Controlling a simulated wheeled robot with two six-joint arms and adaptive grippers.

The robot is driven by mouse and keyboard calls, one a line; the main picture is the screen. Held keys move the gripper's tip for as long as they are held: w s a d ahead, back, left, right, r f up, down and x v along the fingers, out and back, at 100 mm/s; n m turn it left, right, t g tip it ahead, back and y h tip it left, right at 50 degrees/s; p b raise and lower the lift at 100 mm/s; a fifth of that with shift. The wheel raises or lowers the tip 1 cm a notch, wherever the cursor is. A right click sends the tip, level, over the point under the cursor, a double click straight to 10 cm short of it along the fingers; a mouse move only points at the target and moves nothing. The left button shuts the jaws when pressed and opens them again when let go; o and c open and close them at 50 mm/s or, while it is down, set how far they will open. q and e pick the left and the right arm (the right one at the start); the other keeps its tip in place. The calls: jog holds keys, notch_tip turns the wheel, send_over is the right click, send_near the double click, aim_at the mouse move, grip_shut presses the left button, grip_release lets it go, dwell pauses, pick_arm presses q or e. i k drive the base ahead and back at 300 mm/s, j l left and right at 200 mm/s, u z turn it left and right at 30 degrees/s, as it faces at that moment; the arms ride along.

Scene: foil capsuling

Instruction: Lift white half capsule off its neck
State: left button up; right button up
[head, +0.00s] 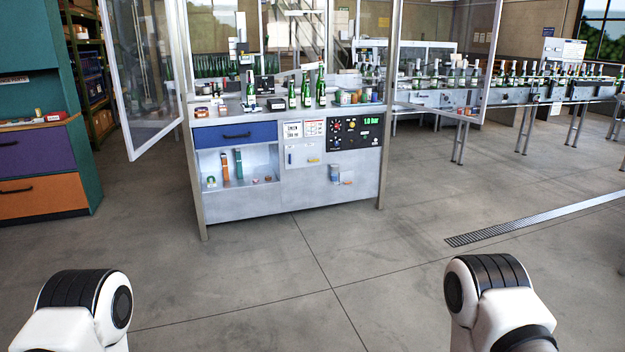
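Several green bottles stand upright on the top of the grey capsuling machine (235,204), some way ahead of me. One bottle (251,92) is at the left, under the upright machine head (238,48). Other bottles (306,90) stand near the middle of the top. I cannot make out the white half capsule or tell which neck carries it; the bottle tops are too small at this distance. Both my grippers are out of view; only upper links of my arms show at the bottom left and bottom right.
A clear door panel (143,75) stands swung open at the machine's left. A teal cabinet (45,130) with purple and orange drawers is at the far left. A conveyor with bottles (500,92) runs along the right. The floor (300,275) between me and the machine is clear.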

aim_at(249, 79)
jog(key=i+l+z, duration=0.35)
jog(key=i, duration=0.45)
jog(key=i+z, duration=0.35)
jog(key=i, duration=0.5)
jog(key=i+u, duration=0.15)
jog(key=i, duration=0.3)
jog(key=i+l+u, duration=0.15)
jog(key=i, duration=0.35)
jog(key=i+l+u, duration=0.1)
jog(key=i, duration=0.35)
jog(key=i+l+u, duration=0.15)
jog(key=i, duration=0.3)
jog(key=i+l+u, duration=0.15)
jog(key=i+l, duration=0.2)
jog(key=i+l+u, duration=1)
jog(key=l, duration=0.25)
jog(key=i, duration=0.1)
